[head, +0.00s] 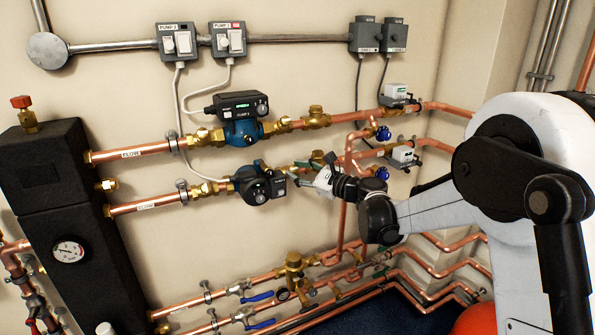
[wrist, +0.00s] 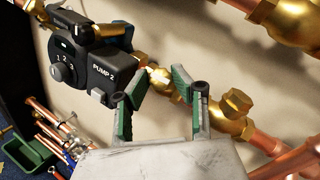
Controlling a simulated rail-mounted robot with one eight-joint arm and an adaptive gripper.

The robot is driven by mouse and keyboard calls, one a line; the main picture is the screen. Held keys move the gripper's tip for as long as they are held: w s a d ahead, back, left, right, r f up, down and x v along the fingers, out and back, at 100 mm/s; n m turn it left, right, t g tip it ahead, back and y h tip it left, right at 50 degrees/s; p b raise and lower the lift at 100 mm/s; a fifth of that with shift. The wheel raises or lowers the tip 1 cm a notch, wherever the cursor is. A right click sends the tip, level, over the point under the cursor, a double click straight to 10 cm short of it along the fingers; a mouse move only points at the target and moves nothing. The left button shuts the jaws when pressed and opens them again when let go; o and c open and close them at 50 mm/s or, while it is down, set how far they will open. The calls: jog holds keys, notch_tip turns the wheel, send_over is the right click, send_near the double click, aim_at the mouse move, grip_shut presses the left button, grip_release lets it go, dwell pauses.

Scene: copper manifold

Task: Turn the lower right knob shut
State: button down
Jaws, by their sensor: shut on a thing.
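My gripper (head: 302,175) reaches in from the right to the lower pump pipe, just right of the PUMP 2 unit (head: 258,184). In the wrist view its two green-padded fingers (wrist: 160,84) close around a small brass part (wrist: 158,76) of the valve on that pipe. The part sits between the fingertips, and its shape is partly hidden. The PUMP 2 unit (wrist: 85,62) with its dial is left of the fingers. Two round blue knobs, an upper one (head: 383,133) and a lower one (head: 382,173), show further right; the lower is just above my wrist.
The upper pump (head: 243,128) and its copper pipe run above my gripper. Lower pipes carry blue lever handles (head: 258,297). The black manifold block (head: 70,190) stands at left.

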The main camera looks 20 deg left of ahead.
jog(key=n+g, duration=0.1)
jog(key=n, duration=0.1)
jog(key=n+g, duration=0.2)
jog(key=shift+w+r+n+h+p, duration=0.15)
jog(key=shift+n+h+p, duration=0.15)
jog(key=shift+n+h, duration=0.1)
jog(key=n+g+h, duration=0.1)
jog(key=n, duration=0.1)
jog(key=n+g+h+p, duration=0.1)
jog(key=n+g, duration=0.1)
jog(key=n, duration=0.1)
jog(key=shift+w+r, duration=0.1)
jog(key=shift+r, duration=0.1)
jog(key=n+h+p, duration=0.1)
jog(key=n, duration=0.1)
jog(key=n+g+h+p, duration=0.1)
jog(key=n, duration=0.1)
jog(key=shift+r+h, duration=0.15)
jog(key=shift+h, duration=0.15)
jog(key=shift+a+n+g+h+p, duration=0.15)
jog(key=shift+n+g+h+p, duration=0.15)
jog(key=shift+n+h+p, duration=0.95)
jog(key=shift+n+h+b, duration=0.25)
jog(key=shift+n+b, duration=0.1)
jog(key=shift+n, duration=0.3)
jog(key=c, duration=1.7)
grip_release()
jog(key=shift+w, duration=0.1)
jog(key=shift+c, duration=0.2)
jog(key=shift+r, duration=0.1)
